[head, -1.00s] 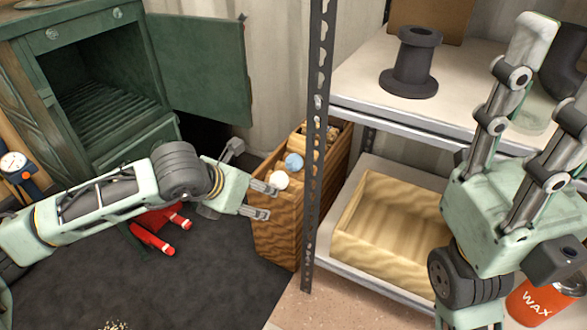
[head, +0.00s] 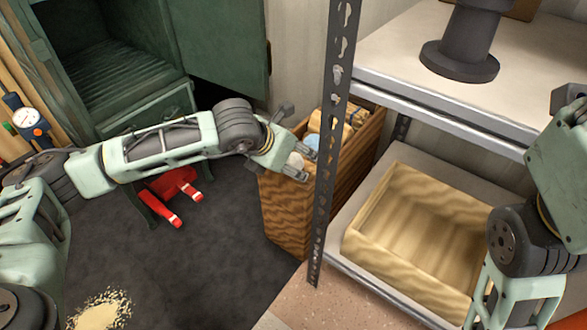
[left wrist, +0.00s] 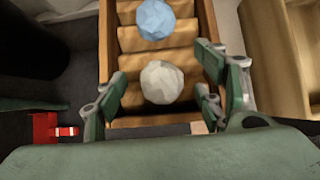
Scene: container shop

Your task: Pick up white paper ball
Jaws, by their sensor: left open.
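The white paper ball (head: 295,161) lies in a wooden bin (head: 287,215) beside the shelf post. In the left wrist view the ball (left wrist: 162,82) rests on the bin's slatted inside, with a blue ball (left wrist: 155,19) beyond it. My left gripper (head: 307,161) is open at the bin's top, its fingers on either side of the white ball; I cannot tell whether they touch it. In the head view the gripper partly covers the ball. My right gripper is only partly in frame at the right edge, its fingers cut off.
A metal shelf post (head: 326,170) stands close to the left gripper. An empty wooden tray (head: 375,249) sits on the lower shelf, a dark spool (head: 462,50) on the upper one. A green cabinet (head: 215,45) stands open behind. A red object (head: 172,190) lies on the dark floor.

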